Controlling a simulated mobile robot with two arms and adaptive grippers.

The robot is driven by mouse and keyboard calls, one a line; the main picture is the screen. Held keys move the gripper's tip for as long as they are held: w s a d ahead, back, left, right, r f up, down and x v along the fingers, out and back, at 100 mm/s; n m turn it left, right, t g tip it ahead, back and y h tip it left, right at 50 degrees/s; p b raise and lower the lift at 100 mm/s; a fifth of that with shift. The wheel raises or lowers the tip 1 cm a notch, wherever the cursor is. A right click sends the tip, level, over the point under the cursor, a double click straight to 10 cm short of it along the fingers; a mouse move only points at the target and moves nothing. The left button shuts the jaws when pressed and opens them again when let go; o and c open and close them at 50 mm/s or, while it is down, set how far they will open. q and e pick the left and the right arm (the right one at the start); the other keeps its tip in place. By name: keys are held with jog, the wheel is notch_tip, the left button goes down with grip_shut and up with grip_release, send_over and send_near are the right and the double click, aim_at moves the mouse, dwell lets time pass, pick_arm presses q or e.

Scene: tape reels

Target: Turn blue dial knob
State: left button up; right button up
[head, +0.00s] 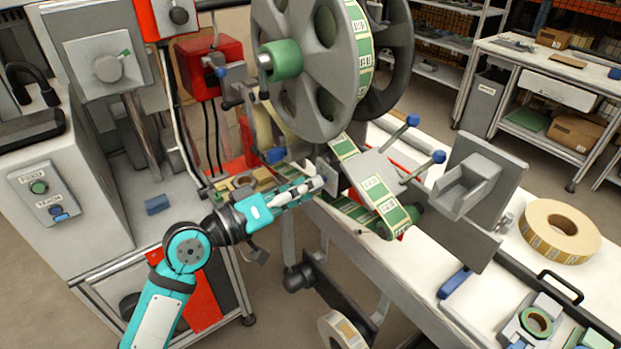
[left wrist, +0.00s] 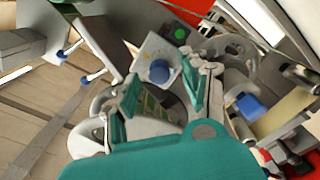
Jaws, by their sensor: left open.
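A small blue round knob (left wrist: 159,71) sits on a pale grey plate in the left wrist view. A small grey plate (head: 327,178) also shows just beyond my left gripper in the head view, beside the green label tape. My left gripper (head: 312,186) reaches in from the left with its fingers toward that plate. In the left wrist view my left gripper (left wrist: 163,98) is open, and the blue knob shows in the gap between its fingers. I cannot tell whether a finger touches it. My right gripper is not in view.
A large grey reel (head: 305,60) stands above the gripper. Two blue-tipped levers (head: 412,121) and a grey bracket (head: 468,185) stand to the right. A control box (head: 47,197) with green and blue knobs is at the left. A tape roll (head: 560,230) lies on the right bench.

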pick_arm(q)
jog(key=shift+x, duration=0.85)
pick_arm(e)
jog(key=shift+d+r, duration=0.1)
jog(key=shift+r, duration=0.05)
pick_arm(q)
jog(key=shift+c, duration=0.4)
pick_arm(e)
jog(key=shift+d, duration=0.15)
pick_arm(q)
grip_shut()
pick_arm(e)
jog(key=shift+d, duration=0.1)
pick_arm(q)
jog(key=shift+f, duration=0.1)
